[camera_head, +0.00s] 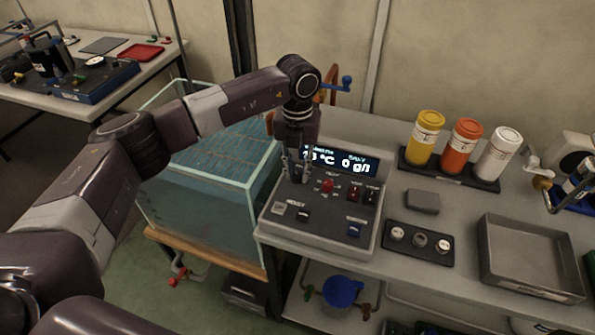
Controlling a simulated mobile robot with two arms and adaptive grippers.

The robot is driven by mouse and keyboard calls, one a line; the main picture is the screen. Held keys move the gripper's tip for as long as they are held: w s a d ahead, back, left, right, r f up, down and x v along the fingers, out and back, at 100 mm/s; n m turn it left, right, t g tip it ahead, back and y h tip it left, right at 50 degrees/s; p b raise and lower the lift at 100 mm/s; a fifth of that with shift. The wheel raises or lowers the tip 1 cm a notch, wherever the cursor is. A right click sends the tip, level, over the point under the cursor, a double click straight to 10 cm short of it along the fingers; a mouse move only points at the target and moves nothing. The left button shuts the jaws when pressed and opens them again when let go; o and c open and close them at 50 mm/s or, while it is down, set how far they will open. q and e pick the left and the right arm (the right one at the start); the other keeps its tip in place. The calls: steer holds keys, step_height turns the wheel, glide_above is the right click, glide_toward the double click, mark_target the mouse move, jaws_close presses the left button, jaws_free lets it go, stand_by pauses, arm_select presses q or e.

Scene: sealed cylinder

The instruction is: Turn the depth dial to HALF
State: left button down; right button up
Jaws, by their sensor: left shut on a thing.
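A grey sloped control console (322,240) stands on the bench in the middle, with a lit display (340,161) reading in °C and g/l. A red knob (327,186) and several small switches sit on its face. My left gripper (296,176) points down over the upper left of this face, its fingers shut on a small dial there. The fingers cover most of that dial, so its pointer and marks cannot be read, and its label is too small to tell. My right gripper is out of view.
A glass water tank (200,215) stands left of the console. Yellow, orange and white bottles (466,145) stand in a rack at the back right.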

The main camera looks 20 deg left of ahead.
mark_target(297, 174)
arm_select(q)
steer(key=shift+w+r+n, duration=0.1)
steer(key=shift+n, duration=0.3)
steer(key=c, duration=1.7)
jaws_free()
steer(key=shift+c, duration=0.2)
step_height(297, 174, up, 12)
